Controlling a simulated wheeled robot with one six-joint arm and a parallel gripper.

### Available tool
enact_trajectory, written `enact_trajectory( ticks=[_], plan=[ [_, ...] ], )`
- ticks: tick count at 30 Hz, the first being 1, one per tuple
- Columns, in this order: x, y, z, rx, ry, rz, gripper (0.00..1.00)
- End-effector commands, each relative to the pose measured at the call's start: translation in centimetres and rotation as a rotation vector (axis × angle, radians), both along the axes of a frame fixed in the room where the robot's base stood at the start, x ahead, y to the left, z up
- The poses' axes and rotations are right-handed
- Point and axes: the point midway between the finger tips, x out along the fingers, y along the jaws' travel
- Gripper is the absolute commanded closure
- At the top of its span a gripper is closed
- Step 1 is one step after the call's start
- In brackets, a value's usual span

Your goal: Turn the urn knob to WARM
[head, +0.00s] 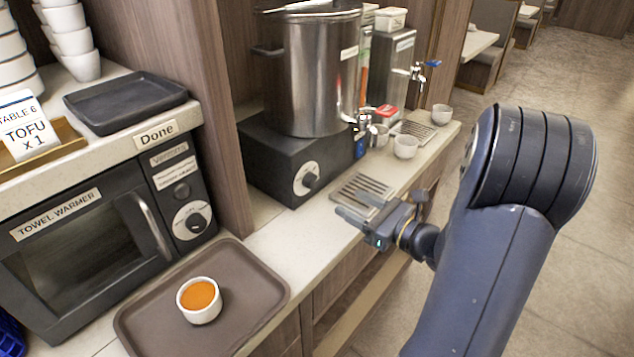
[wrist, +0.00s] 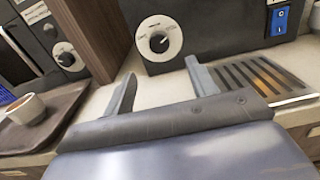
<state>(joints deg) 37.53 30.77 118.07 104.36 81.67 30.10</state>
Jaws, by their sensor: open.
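The urn (head: 318,70) is a tall steel pot on a dark base (head: 262,160) at the back of the counter. Its black knob (head: 310,180) sits on a white round dial on the front of the base. The knob also shows in the wrist view (wrist: 159,42), ahead of my gripper; its dial words are too small to read. My gripper (head: 362,212) is open and empty, in front of the base and to the right of the knob. In the wrist view the two fingers (wrist: 158,82) stand apart below the dial, touching nothing.
A drip grate (head: 362,190) lies on the counter near my gripper. A brown tray (head: 255,290) with a cup of orange sauce (head: 199,300) is at the lower left. A towel warmer (head: 90,240) has its own knob (head: 196,222). White cups (head: 405,146) stand right of the urn.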

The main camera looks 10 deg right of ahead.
Motion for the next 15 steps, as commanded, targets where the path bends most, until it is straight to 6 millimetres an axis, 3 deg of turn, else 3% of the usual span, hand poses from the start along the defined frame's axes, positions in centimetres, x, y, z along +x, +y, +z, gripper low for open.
enact_trajectory(
  ticks=[15],
  plan=[
    [6.2,4.7,0.0,-0.001,0.003,0.005,0.45]
  ],
)
